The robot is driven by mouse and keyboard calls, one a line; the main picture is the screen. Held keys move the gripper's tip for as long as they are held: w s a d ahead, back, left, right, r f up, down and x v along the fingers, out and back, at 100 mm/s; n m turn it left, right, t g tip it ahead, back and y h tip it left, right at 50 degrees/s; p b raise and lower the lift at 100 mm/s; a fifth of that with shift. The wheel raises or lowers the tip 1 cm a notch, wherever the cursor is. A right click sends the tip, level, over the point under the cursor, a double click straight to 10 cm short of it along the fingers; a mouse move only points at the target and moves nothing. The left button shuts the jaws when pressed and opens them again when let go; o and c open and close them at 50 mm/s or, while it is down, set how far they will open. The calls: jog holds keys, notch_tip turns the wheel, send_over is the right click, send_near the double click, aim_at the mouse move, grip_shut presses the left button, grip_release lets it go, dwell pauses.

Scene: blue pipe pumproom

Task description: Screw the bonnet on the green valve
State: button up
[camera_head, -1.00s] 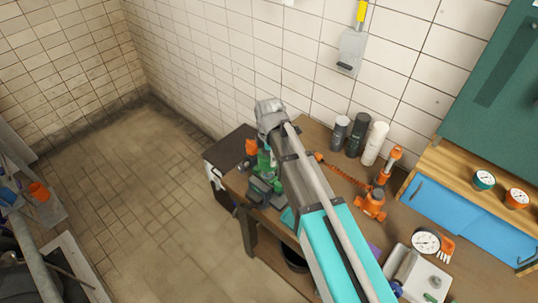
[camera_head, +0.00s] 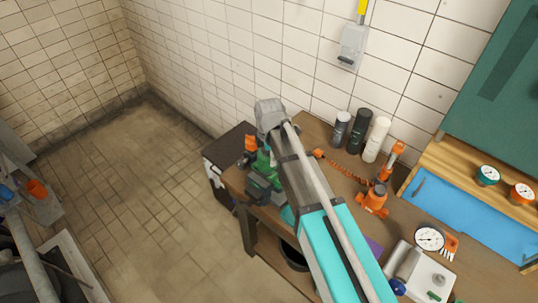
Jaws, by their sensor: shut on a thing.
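The green valve (camera_head: 264,161) is on the left end of the workbench, above a dark grey-green vise (camera_head: 262,187). My arm covers its right side, and I cannot see its top clearly. The grey wrist of my arm is just above and beyond the valve in the picture. My gripper and its fingers are hidden behind the wrist and arm. I cannot pick out the bonnet, and whether it touches the valve is hidden.
On the workbench (camera_head: 345,200) are several bottles (camera_head: 358,131), an orange jack-like tool (camera_head: 375,195), an orange coil (camera_head: 340,167), a white gauge (camera_head: 429,238) and a grey box (camera_head: 430,278). A dark cabinet (camera_head: 231,148) stands at the bench's left end. The floor on the left is clear.

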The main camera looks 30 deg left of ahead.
jog(key=shift+f+b, duration=0.3)
dwell(0.4)
jog(key=shift+f+b, duration=0.35)
jog(key=shift+b, duration=0.05)
jog(key=shift+f+b, duration=0.8)
dwell(1.7)
